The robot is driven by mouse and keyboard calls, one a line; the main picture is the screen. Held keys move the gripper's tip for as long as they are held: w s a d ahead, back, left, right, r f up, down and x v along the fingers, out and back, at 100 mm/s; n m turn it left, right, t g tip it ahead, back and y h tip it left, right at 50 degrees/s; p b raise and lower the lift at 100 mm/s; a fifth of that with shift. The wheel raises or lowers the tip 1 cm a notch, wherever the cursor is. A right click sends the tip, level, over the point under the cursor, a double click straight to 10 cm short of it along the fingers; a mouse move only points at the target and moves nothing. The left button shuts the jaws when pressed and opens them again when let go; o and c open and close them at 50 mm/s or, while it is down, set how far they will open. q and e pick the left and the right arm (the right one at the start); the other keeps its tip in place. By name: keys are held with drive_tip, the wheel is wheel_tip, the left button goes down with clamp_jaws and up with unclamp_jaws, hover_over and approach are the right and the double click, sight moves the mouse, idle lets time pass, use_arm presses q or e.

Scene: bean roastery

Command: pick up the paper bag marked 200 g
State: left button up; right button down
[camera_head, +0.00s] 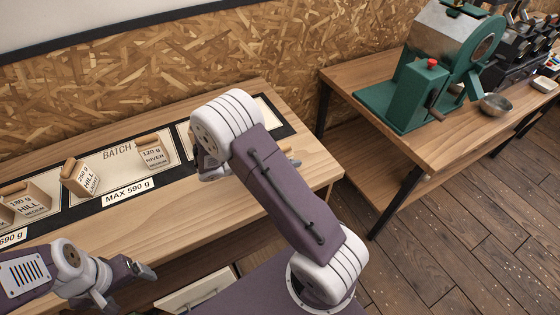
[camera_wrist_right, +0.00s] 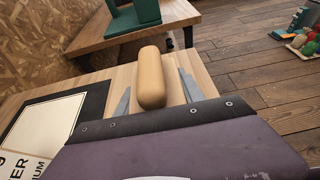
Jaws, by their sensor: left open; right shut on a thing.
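No bag marked 200 g can be read in either view. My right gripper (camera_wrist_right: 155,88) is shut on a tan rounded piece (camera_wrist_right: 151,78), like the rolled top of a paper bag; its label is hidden. In the head view my right arm hides most of that gripper. Paper bags with readable labels stand on the batch board: 120 g River Medium (camera_head: 153,155), 250 g Hill Light (camera_head: 85,181) and 180 g Hill Medium (camera_head: 28,203). My left gripper (camera_head: 127,284) is open and empty in front of the bench, at lower left.
The batch board (camera_head: 182,146) has dark borders, pale panels and a MAX 590 g card (camera_head: 128,192). It lies on a wooden bench (camera_head: 215,205). A second table (camera_head: 440,140) at right carries a green machine (camera_head: 405,90) and a metal bowl (camera_head: 495,105). Open floor lies between.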

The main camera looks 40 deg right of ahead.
sight(291, 148)
wheel_tip(291, 148, up, 5)
drive_tip(key=shift+s+f+p, duration=0.15)
drive_tip(key=shift+f+p, duration=0.05)
drive_tip(key=shift+p, duration=0.1)
drive_tip(key=s+r, duration=0.6)
drive_tip(key=s, duration=0.5)
drive_tip(key=shift+s+r+p, duration=0.15)
drive_tip(key=shift+r+p, duration=0.05)
drive_tip(key=shift+p, duration=0.2)
